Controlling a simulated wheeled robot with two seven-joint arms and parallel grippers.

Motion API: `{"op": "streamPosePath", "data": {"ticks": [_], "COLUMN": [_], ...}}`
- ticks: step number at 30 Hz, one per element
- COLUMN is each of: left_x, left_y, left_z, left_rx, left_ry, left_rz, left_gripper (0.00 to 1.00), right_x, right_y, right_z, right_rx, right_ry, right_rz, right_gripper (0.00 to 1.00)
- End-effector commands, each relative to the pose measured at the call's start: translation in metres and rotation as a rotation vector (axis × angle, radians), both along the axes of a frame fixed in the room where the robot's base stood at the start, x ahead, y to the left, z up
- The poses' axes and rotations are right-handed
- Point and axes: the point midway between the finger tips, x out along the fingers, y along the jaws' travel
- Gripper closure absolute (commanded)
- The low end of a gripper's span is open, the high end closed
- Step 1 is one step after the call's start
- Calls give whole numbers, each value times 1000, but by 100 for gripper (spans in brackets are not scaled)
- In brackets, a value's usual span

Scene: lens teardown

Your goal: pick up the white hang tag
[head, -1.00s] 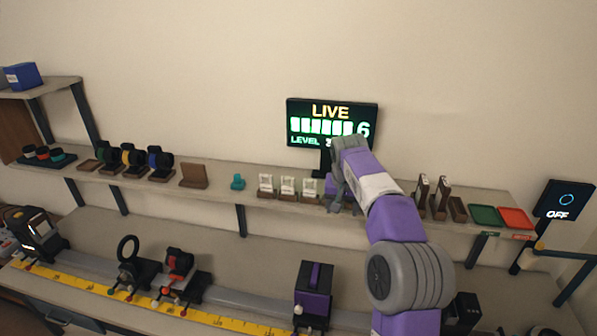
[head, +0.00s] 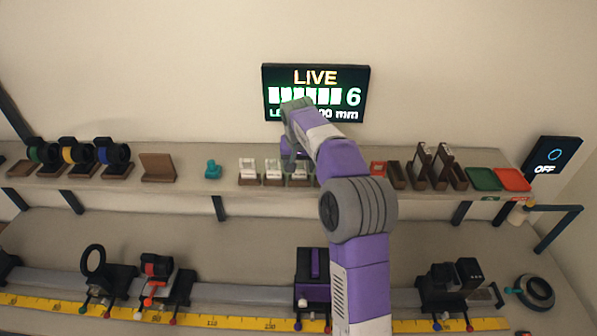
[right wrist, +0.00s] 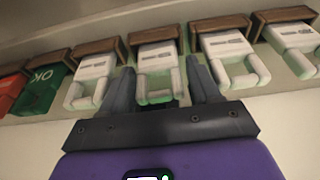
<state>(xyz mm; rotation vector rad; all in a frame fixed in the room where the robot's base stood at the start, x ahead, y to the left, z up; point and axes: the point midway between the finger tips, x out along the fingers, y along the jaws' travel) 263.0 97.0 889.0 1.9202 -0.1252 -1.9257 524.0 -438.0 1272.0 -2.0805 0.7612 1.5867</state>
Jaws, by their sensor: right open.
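Several alike white tags stand in a row in brown holders on the shelf. In the head view they include a left one (head: 248,170), a middle one (head: 273,170) and a right one (head: 298,174) partly behind my gripper. My right gripper (head: 290,160) is over the right end of this row. In the right wrist view its open fingers (right wrist: 160,82) point at one white tag (right wrist: 155,62), with one finger on each side of it. Contact cannot be told. My left gripper is out of view.
A red tag (right wrist: 10,92) and a green OK tag (right wrist: 42,88) stand beside the white ones. A lit screen (head: 316,92) is behind my gripper. Brown holders (head: 432,168) and green (head: 483,179) and red trays (head: 513,179) are to the right. A teal piece (head: 212,170) is to the left.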

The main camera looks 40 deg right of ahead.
Motion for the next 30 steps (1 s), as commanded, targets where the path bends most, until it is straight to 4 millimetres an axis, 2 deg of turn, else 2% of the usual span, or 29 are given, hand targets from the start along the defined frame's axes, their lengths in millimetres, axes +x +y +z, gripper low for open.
{"op": "streamPosePath", "data": {"ticks": [3, 10, 15, 18, 26, 30], "left_x": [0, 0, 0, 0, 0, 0], "left_y": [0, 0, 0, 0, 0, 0], "left_z": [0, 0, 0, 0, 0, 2], "left_rx": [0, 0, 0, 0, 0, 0], "left_ry": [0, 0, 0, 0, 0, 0], "left_rz": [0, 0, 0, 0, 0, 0], "left_gripper": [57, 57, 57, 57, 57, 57], "right_x": [1, 2, 2, 2, 2, 3], "right_y": [-2, -2, -2, -2, -2, -2], "right_z": [-10, -11, -10, -10, -9, 6], "right_rx": [1, 0, 0, 0, 0, -1], "right_ry": [1, 0, 0, 0, -2, -4], "right_rz": [-1, -1, -1, -1, -1, 0], "right_gripper": [38, 38, 64, 76, 76, 76]}}
